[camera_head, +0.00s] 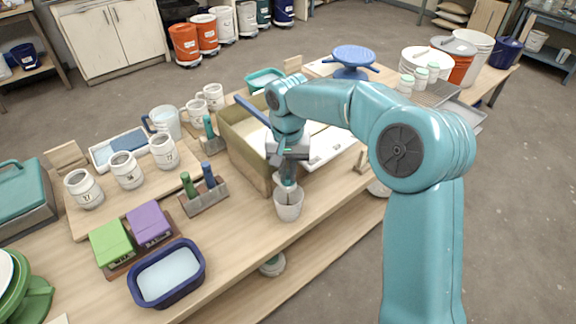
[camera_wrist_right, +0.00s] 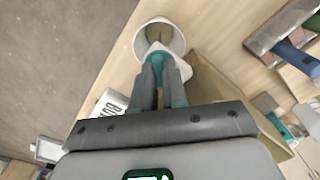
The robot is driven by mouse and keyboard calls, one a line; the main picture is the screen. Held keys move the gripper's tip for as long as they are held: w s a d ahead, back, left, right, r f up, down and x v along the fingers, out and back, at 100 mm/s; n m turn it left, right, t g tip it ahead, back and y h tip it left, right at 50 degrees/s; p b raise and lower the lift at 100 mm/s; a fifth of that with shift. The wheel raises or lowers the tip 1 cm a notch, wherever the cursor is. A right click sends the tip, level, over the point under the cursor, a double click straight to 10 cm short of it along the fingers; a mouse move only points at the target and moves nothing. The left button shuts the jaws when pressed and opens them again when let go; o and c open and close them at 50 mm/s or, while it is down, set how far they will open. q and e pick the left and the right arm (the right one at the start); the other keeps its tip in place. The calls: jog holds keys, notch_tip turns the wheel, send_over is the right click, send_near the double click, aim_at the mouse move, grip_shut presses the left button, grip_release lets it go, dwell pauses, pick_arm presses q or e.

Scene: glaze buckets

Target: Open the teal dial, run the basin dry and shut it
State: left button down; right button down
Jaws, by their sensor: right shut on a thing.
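The olive basin (camera_head: 245,160) stands on the wooden bench, and its wall also shows in the right wrist view (camera_wrist_right: 215,85). Pale white stuff shows inside it; its level is hard to tell. A white cup (camera_head: 289,206) stands at the basin's front corner, and its open mouth shows ahead of my fingers in the wrist view (camera_wrist_right: 166,30). My right gripper (camera_head: 287,172) is over the cup, beside the basin, shut on a teal part that appears to be the dial. The fingers mostly hide the dial, so its turn cannot be told. My left gripper is out of view.
A tool rack (camera_head: 205,196) with green and blue handles stands left of the cup. A navy tub (camera_head: 168,274) of pale liquid, green and purple blocks and several white mugs stand further left. A blue turntable (camera_head: 352,57) is behind. The bench's front edge is close to the cup.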

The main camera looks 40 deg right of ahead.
jog(key=n, duration=0.1)
jog(key=n+p, duration=0.1)
jog(key=n, duration=0.3)
jog(key=shift+w+r, duration=0.15)
jog(key=shift+r, duration=0.1)
jog(key=shift+n, duration=0.3)
jog(key=c, duration=1.2)
grip_release()
jog(key=shift+o, duration=0.2)
jog(key=shift+s+f, duration=0.2)
